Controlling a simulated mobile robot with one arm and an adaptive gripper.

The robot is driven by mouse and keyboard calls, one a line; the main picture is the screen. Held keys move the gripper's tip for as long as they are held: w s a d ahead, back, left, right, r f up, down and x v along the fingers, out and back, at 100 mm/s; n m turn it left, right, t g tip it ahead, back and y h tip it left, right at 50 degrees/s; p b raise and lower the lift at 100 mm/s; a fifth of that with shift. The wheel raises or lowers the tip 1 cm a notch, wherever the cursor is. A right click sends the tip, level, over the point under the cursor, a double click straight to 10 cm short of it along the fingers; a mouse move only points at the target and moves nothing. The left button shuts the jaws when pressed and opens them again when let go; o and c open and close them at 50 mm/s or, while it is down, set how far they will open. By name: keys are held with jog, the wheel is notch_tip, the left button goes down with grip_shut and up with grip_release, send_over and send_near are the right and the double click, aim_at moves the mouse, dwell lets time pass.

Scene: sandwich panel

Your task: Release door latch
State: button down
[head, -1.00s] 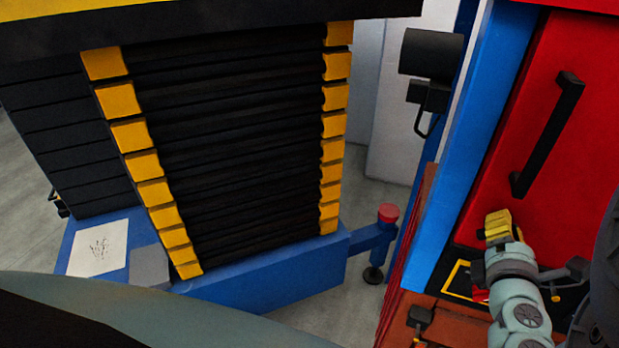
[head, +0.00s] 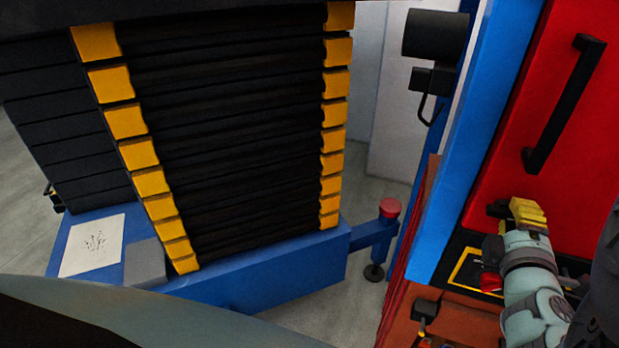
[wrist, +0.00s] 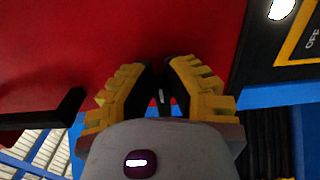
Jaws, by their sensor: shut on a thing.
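The red door (head: 500,165) fills the right of the head view, with a long black bar handle (head: 565,105) on it. A small black latch piece (head: 497,208) shows low on the door, just left of my yellow fingertips. My gripper (head: 527,211) is at the door's lower part, below the handle.
A black panel with a yellow frame and red knob (head: 490,283) lies just below my gripper. A blue frame post (head: 465,150) borders the door's left. A black-and-yellow bellows cover (head: 230,140) stands at left on a blue base.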

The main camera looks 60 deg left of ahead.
jog(key=shift+f+m, duration=0.1)
jog(key=shift+m, duration=0.2)
jog(key=c, duration=1)
grip_release()
